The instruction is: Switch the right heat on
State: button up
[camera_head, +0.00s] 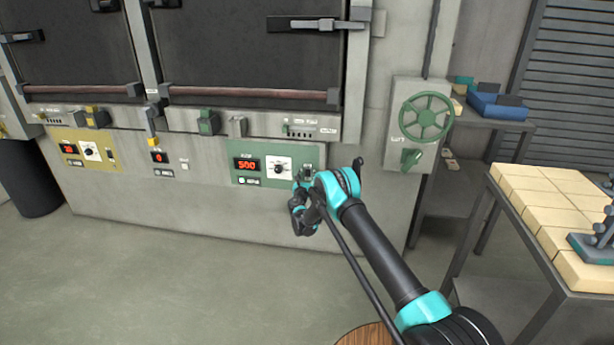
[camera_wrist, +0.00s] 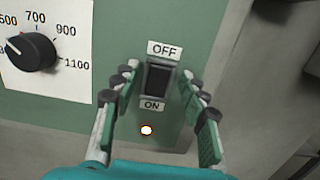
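The right heat switch (camera_wrist: 158,80) is a dark rocker in a black frame, with an OFF label (camera_wrist: 164,50) above it and an ON label (camera_wrist: 152,104) below. Its rocker position is hard to tell. In the head view my gripper (camera_head: 304,205) is at the right end of the green panel (camera_head: 237,178), partly covering the switch area.
A dial (camera_wrist: 34,52) is left of the switch, and a red display (camera_head: 247,165) reads 500. A green handwheel (camera_head: 425,117) is on a box to the right. A table with pale blocks (camera_head: 545,195) stands at right. The floor in front is clear.

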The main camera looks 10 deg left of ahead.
jog(key=s+f, duration=0.1)
jog(key=s, duration=1.1)
jog(key=shift+a, duration=0.2)
jog(key=shift+f, duration=0.1)
